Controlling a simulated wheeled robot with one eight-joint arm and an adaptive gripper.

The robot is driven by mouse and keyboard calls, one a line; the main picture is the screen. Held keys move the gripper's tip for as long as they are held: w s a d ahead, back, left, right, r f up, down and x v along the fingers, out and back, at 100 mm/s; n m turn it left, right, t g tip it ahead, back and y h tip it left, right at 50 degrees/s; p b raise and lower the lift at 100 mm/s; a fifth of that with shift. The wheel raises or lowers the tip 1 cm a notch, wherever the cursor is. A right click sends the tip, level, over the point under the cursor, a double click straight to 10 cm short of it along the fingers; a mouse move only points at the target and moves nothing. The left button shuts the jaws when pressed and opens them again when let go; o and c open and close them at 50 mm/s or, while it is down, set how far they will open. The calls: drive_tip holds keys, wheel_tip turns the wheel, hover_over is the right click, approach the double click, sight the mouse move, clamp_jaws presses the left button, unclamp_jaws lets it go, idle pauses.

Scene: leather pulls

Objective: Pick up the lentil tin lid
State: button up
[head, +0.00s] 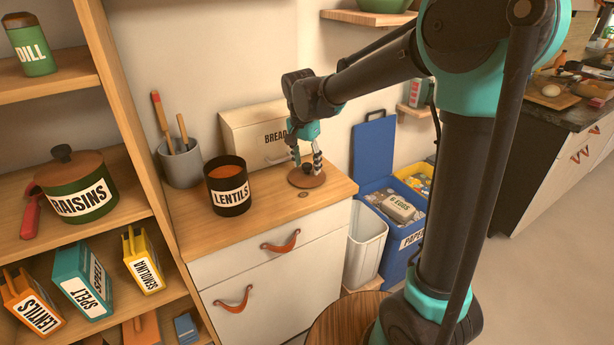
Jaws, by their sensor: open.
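The lentil tin lid (308,180) is a round brown disc with a dark knob. It lies on the wooden top of the white drawer cabinet, near its right end. The black lentil tin (229,187) with a white LENTILS label stands open to its left, showing orange contents. My gripper (307,163) points down just above the lid, with its fingers open on either side of the knob. Whether the fingers touch the lid or the knob cannot be told.
A cream bread box (254,132) stands close behind the lid. A grey pot (181,163) with wooden-handled utensils is behind the tin. Shelves with a raisins pot (78,187) and cartons are at left. The counter front is clear.

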drive_tip(key=shift+f, duration=0.6)
clamp_jaws()
drive_tip(key=shift+r, duration=0.1)
